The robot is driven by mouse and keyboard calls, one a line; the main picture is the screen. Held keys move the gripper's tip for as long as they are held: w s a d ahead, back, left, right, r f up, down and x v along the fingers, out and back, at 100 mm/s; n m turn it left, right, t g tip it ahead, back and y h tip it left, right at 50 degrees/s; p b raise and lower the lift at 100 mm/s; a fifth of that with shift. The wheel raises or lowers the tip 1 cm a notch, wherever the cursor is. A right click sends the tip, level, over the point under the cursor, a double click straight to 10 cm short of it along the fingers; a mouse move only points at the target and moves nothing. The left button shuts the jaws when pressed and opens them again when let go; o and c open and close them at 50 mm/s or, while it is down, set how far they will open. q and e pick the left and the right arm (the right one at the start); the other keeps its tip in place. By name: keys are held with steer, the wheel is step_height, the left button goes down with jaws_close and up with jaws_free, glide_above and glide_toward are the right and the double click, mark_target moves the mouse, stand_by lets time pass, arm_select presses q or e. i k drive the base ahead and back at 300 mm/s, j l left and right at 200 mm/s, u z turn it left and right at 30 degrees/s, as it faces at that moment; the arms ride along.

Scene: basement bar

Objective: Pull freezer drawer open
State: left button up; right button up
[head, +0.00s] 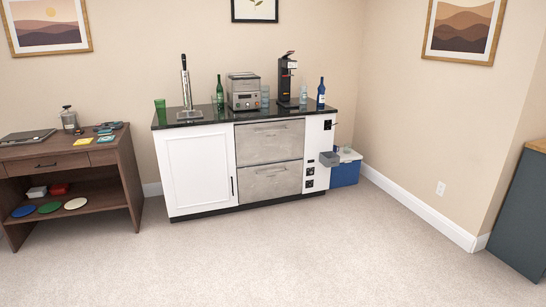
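Two stainless steel drawer fronts sit one above the other in the middle of the white bar cabinet, across the room. The upper drawer (269,143) and the lower drawer (274,182) each have a horizontal bar handle near the top. Both look shut, flush with the cabinet front. I cannot tell from this view which one is the freezer drawer. Neither of my grippers shows in the head view.
A white cabinet door (196,172) is left of the drawers. Bottles and appliances stand on the black countertop (214,117). A blue cooler (346,170) is at the right. A wooden desk (64,160) stands left. The carpet (270,255) in front is clear.

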mark_target(278, 179)
steer(key=i, duration=2.5)
